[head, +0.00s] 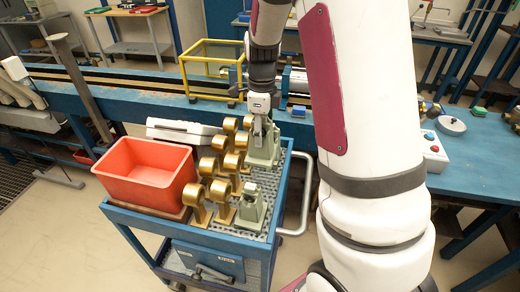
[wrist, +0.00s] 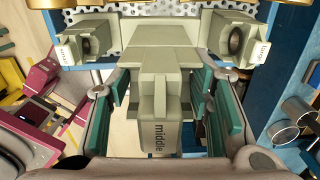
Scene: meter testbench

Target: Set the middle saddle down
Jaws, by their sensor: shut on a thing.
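The middle saddle (wrist: 160,80) is a pale grey-green block, with the word "middle" on its near face in the wrist view. My gripper (wrist: 160,98) has its teal finger pads on both sides of the saddle's stem and is shut on it. In the head view my gripper (head: 259,118) points down at the back right of the trolley, with the saddle (head: 263,150) below it. I cannot tell whether the saddle's base touches the perforated trolley top (head: 232,229). Another grey-green saddle (head: 252,204) stands at the trolley's front right corner.
Several brass rings on stands (head: 221,190) crowd the trolley just left of the saddles. An orange bin (head: 146,174) fills the trolley's left side. A white case (head: 182,131) lies behind it. The blue bench (head: 133,103) with a yellow frame (head: 207,60) runs behind.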

